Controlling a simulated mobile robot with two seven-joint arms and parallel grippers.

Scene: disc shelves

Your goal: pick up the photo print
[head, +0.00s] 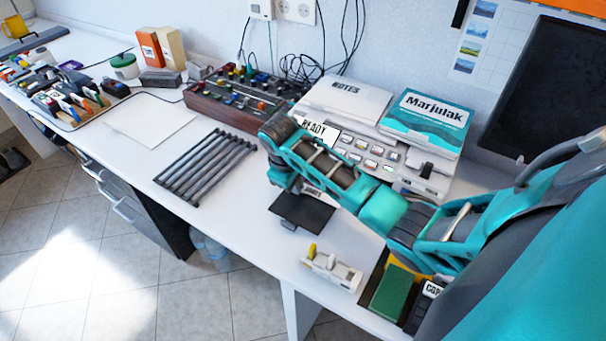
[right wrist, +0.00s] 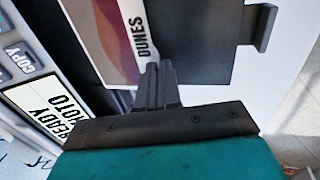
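The photo print (right wrist: 105,35) shows in the right wrist view, with a white border marked DUNES and a picture in purple and orange-brown tones. It lies over or just above a dark tray (right wrist: 200,60). In the head view a small part of the print (head: 312,191) shows by the dark tray (head: 302,212) in front of the printer. My right gripper (right wrist: 158,68) points down at the print's edge. Its fingers are close together and look shut on the border beside the lettering, covering a corner. My left gripper is not in view.
A dark rack of bars (head: 205,165) lies left. A small white holder (head: 331,270) and green block (head: 391,292) are near the front edge.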

